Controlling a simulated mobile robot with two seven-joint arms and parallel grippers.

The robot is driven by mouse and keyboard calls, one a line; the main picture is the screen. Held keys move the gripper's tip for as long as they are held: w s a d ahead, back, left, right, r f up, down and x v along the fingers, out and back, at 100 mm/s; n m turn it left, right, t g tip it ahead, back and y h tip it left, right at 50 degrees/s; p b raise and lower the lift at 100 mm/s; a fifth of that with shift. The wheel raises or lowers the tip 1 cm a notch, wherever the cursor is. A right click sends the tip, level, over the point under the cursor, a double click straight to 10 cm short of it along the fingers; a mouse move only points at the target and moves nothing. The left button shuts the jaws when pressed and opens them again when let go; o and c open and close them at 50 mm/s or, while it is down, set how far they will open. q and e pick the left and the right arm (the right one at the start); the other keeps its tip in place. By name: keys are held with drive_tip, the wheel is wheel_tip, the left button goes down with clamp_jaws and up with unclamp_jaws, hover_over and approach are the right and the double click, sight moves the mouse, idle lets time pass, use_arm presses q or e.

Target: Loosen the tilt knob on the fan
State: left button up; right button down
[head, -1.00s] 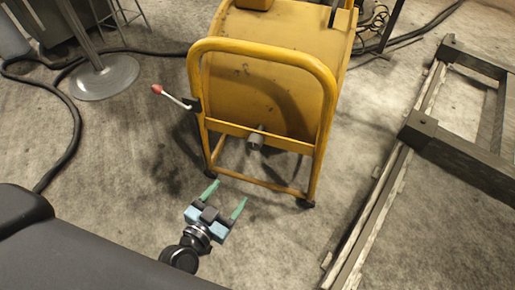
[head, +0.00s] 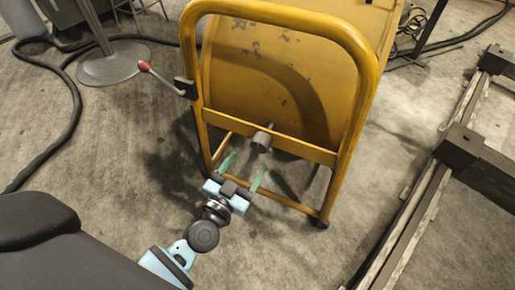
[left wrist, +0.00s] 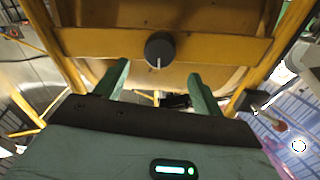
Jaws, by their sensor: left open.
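The yellow drum fan (head: 280,80) stands in its tubular frame on the floor. The tilt knob (head: 262,142) is a small grey cylinder at the middle of the frame's crossbar. In the left wrist view the knob (left wrist: 160,50) is a dark round cap with a white mark, just beyond and between the fingertips. My left gripper (head: 246,163) has green fingers spread open and empty, just in front of and below the knob in the head view. The fingers (left wrist: 159,72) appear apart from the knob. My right gripper is not in view.
A red-tipped lever (head: 144,66) sticks out from the frame's left side. The frame's lower bar (head: 265,195) lies close to my gripper. A round stand base (head: 112,64) and a black hose (head: 75,110) are at the left. Dark beams (head: 470,150) lie at the right.

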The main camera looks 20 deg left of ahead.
sight(258, 148)
use_arm(q)
drive_tip(key=w+b, duration=0.1)
drive_tip(key=w, duration=0.5)
drive_tip(key=shift+d, duration=0.2)
drive_tip(key=shift+w, duration=0.55)
drive_tip(key=c, duration=1)
